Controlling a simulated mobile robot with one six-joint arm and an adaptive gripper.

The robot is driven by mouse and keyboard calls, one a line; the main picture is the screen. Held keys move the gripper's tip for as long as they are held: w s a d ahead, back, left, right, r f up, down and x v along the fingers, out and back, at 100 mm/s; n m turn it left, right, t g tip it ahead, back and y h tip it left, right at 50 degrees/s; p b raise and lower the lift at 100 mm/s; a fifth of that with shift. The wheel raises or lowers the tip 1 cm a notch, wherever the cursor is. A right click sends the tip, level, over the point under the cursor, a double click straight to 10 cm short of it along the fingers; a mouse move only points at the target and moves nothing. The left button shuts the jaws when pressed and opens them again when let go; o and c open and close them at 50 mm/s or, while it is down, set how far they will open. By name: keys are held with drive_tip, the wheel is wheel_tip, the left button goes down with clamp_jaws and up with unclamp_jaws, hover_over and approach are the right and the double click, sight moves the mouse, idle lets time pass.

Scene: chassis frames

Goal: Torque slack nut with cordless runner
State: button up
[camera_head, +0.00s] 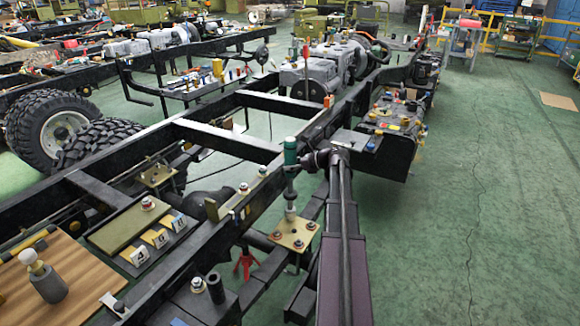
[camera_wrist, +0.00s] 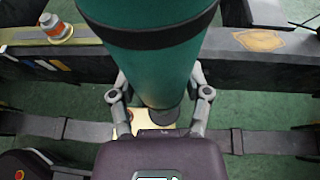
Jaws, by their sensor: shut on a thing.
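The cordless runner (camera_head: 291,152) has a green body and a grey lower part, and hangs upright in my gripper (camera_head: 310,160). In the wrist view the two grey fingers of my gripper (camera_wrist: 158,97) close around the green runner body (camera_wrist: 150,55). A tan square plate (camera_head: 293,234) with several nuts (camera_head: 298,243) sits below, beside the chassis rail. The runner's pale lower end is over the back part of the plate. I cannot tell whether it touches a nut, or which nut is slack. In the wrist view the runner hides most of the plate.
The black chassis rail (camera_head: 345,105) runs close to the left of the runner. A tray of labelled blocks (camera_head: 150,240) and a wooden board (camera_head: 85,295) lie at left. A black box with fittings (camera_head: 395,130) stands behind. Open green floor (camera_head: 500,200) is at right.

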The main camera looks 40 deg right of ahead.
sight(291, 149)
drive_tip(key=shift+f+b, duration=1)
idle(2.8)
drive_tip(key=shift+r, duration=0.2)
idle(0.4)
drive_tip(key=shift+r+p, duration=0.45)
drive_tip(key=shift+p, duration=0.25)
drive_tip(key=shift+r+p, duration=0.95)
drive_tip(key=shift+r, duration=0.05)
wheel_tip(291, 149, up, 5)
drive_tip(key=p, duration=0.5)
idle(0.4)
